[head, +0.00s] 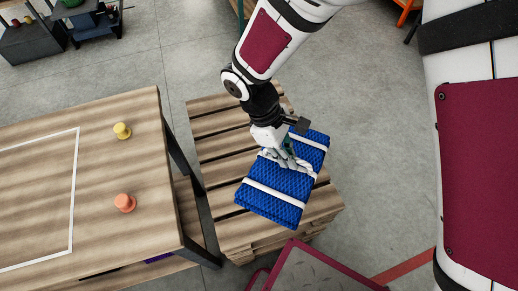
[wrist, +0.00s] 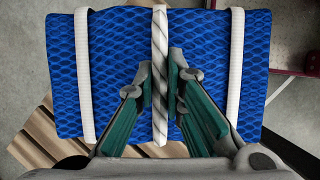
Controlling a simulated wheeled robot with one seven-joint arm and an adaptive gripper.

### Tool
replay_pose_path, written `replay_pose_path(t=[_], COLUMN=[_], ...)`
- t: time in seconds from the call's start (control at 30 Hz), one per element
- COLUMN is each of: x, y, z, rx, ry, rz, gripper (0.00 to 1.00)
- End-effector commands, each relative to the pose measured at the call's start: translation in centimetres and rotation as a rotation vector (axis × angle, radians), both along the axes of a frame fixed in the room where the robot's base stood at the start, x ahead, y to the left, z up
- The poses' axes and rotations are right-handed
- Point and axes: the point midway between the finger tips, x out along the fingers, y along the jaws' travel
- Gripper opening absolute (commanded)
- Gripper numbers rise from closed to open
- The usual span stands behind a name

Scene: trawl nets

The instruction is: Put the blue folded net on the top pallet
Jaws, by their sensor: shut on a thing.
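The blue folded net (head: 272,207) has two white straps around it. It appears over the wooden pallet stack (head: 222,150) in the head view, with its right side reaching past the pallet edge. I cannot tell whether it touches the top slats. My gripper (head: 286,162) is at the middle of the net. In the wrist view the net (wrist: 105,60) fills most of the picture, and the fingers (wrist: 161,75) are closed on the twisted white rope (wrist: 159,20) across its middle. Pallet slats show at the lower left of that view.
A wooden table (head: 100,200) stands left of the pallet, with a yellow peg (head: 122,131) and an orange peg (head: 125,203) on it. A maroon-edged plate (head: 315,272) lies in front of the pallet.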

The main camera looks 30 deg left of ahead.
Motion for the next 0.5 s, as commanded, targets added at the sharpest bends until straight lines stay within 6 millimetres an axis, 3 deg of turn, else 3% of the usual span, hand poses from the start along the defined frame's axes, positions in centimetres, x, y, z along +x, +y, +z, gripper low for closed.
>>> replay_pose_path(t=[0.1, 0.3, 0.5], x=[-4.0, -9.8, -12.8], y=[2.9, 5.7, 6.7], z=[-2.5, -5.0, -6.1], rx=[0.002, 0.006, 0.008], ry=[0.006, 0.017, 0.024], rz=[0.255, 0.589, 0.755], gripper=[0.0, 0.0, 0.0])
